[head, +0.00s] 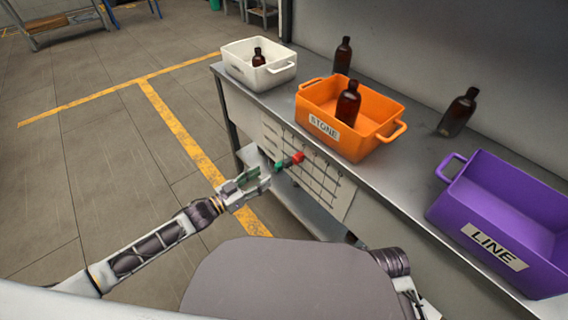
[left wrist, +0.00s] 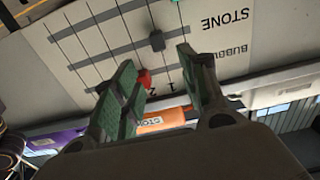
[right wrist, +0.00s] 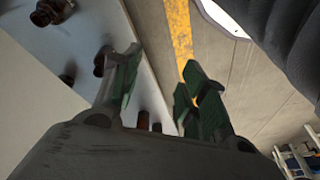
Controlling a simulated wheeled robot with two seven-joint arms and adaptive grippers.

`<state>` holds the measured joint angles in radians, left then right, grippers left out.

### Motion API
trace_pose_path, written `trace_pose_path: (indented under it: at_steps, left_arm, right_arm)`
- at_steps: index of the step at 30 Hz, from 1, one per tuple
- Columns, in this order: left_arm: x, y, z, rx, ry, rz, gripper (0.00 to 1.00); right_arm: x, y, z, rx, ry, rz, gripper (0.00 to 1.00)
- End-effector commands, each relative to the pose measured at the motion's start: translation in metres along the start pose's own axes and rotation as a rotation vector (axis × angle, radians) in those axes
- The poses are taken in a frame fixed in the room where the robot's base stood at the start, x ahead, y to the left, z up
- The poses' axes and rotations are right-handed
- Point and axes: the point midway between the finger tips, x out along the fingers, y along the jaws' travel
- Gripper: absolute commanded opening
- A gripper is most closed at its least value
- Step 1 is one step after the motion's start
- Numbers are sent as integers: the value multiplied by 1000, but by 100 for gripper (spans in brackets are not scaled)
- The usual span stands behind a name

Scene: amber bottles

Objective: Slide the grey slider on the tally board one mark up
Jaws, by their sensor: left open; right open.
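The white tally board (head: 345,208) hangs on the front of the bench below the orange crate. The left wrist view shows it close up, with dark crossing lines and the words STONE and BUBB... . The grey slider (left wrist: 157,40) sits on one of its lines, near the STONE lettering. A red slider (left wrist: 143,80) sits on a neighbouring line and also shows in the head view (head: 298,157). My left gripper (left wrist: 157,57) is open and empty in front of the board, its green-padded fingers apart. My right gripper (right wrist: 160,82) is open and empty, away from the board.
On the bench stand a white crate (head: 232,69), an orange STONE crate (head: 325,127) and a purple LINE crate (head: 450,222). Amber bottles stand in the white and orange crates; others (head: 343,55) (head: 458,112) stand on the bench. The floor left of the bench is clear.

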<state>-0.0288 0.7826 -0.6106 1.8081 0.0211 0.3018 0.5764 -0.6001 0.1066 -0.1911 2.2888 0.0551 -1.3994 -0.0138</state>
Motion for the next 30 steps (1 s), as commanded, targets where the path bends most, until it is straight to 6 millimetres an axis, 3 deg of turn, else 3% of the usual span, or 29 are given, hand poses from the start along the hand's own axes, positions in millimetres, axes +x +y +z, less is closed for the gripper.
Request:
trace_pose_path:
  at_steps: [30]
  left_arm:
    - [87, 0, 1, 2, 0, 0, 43]
  right_arm:
    - [-29, -7, -6, -12, 54, -15, 43]
